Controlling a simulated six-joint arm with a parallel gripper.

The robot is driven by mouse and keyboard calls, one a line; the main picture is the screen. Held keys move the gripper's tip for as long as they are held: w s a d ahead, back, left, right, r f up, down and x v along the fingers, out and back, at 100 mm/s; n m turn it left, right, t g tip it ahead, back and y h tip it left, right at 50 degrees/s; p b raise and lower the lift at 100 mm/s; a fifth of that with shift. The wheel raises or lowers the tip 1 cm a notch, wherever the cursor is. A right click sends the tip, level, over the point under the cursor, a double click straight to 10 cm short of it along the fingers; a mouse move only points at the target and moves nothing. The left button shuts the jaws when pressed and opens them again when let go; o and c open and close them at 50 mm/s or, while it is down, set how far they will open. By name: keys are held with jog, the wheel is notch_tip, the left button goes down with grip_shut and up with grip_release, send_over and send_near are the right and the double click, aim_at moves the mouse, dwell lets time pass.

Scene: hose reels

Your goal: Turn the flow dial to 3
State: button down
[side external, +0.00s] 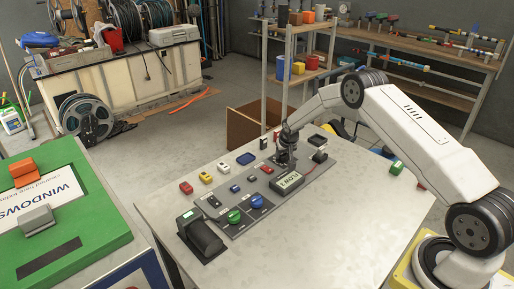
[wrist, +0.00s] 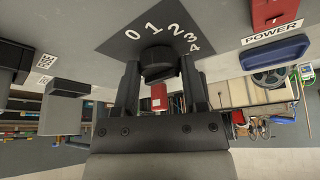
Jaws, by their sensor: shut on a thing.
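The flow dial (wrist: 157,62) is a dark round knob on a dark plate (wrist: 118,42) with the white numbers 0 to 4 around its far side. In the wrist view my gripper (wrist: 157,70) has one finger on each side of the knob and is shut on it. I cannot make out a pointer on the knob, so I cannot tell which number it is set to. In the side external view my gripper (side external: 287,155) is down at the panel (side external: 222,213) and hides the dial.
A pale box with a label (side external: 290,182) stands close in front of my gripper. The table's right front (side external: 330,230) is clear.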

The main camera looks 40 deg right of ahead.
aim_at(285, 165)
jog(key=shift+m, duration=0.3)
dwell(0.4)
jog(key=shift+c, duration=0.7)
grip_release()
jog(key=shift+r, duration=0.1)
jog(key=v, duration=0.7)
jog(key=shift+a+r, duration=0.2)
jog(key=shift+r, duration=0.05)
jog(key=shift+s, duration=0.1)
